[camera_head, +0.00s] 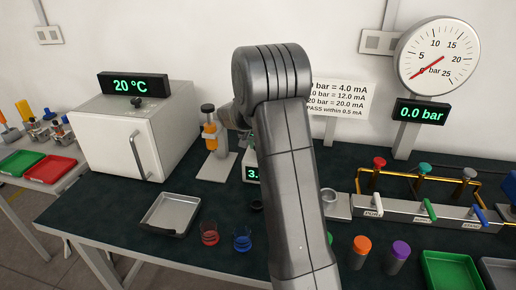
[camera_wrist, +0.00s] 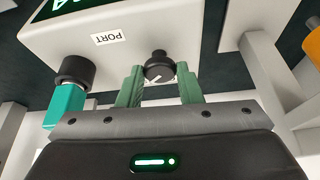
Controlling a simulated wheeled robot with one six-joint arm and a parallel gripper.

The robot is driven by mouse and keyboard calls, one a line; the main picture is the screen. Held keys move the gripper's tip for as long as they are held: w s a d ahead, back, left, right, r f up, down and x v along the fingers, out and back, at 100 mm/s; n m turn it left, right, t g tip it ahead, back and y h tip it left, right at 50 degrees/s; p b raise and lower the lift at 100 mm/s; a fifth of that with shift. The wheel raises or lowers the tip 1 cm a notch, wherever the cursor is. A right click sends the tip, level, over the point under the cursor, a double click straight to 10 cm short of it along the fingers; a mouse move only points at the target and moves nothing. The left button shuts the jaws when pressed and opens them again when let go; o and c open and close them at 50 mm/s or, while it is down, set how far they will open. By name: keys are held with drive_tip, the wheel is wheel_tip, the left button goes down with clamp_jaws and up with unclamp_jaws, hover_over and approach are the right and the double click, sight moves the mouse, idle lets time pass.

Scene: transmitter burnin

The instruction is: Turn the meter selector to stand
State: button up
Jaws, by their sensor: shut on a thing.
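The meter (camera_wrist: 110,30) is a pale box with a green-lit display and a PORT label, seen upside down in the wrist view. Its black selector knob (camera_wrist: 158,66) has a white pointer mark. My gripper (camera_wrist: 159,80) has its two green fingers on either side of the knob and is shut on it. Position names around the knob cannot be read. In the head view my arm covers most of the meter; only part of its display (camera_head: 253,173), starting with "3.", shows. My gripper is hidden there.
A teal plug with a black collar (camera_wrist: 75,72) sits beside the knob at the port. Around my arm stand an orange-and-black device (camera_head: 210,130), a grey tray (camera_head: 171,213), red (camera_head: 209,233) and blue (camera_head: 242,238) cups, and a valve manifold (camera_head: 420,208).

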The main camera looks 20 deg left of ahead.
idle(0.4)
drive_tip(key=o, duration=1)
drive_tip(key=shift+r, duration=0.15)
drive_tip(key=v, duration=1.3)
drive_tip(key=shift+s+r+b, duration=0.2)
drive_tip(key=shift+r+b, duration=0.05)
drive_tip(key=shift+b, duration=0.15)
drive_tip(key=shift+f, duration=0.1)
drive_tip(key=x, duration=1.3)
drive_tip(key=shift+w+f+p, duration=0.2)
drive_tip(key=shift+f+p, duration=0.15)
drive_tip(key=shift+p, duration=0.05)
drive_tip(key=shift+r, duration=0.2)
